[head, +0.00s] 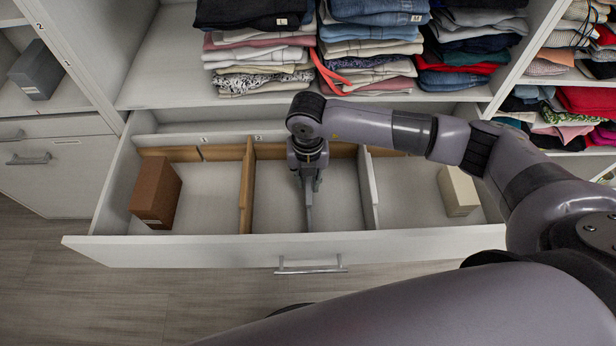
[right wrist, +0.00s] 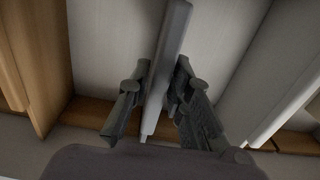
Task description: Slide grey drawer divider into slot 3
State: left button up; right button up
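My right gripper (head: 309,188) reaches down into the open drawer, between a wooden divider (head: 247,188) and a white divider (head: 368,190). It is shut on the grey drawer divider (right wrist: 170,55), a thin panel seen nearly edge-on between the two fingers (right wrist: 158,95) in the right wrist view. The panel's edge also shows below the gripper in the head view (head: 309,217). Slot labels 1 (head: 203,139) and 2 (head: 258,137) show on the drawer's back wall. A label 3 is not visible; my arm covers part of that wall. My left gripper is out of view.
A brown box (head: 156,191) stands in the drawer's left section and a cream box (head: 458,191) in the right one. The drawer front (head: 290,250) has a bar handle (head: 310,265). Folded clothes (head: 370,45) fill the shelf behind.

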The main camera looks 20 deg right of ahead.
jog(key=shift+o, duration=1.4)
jog(key=shift+r, duration=4.05)
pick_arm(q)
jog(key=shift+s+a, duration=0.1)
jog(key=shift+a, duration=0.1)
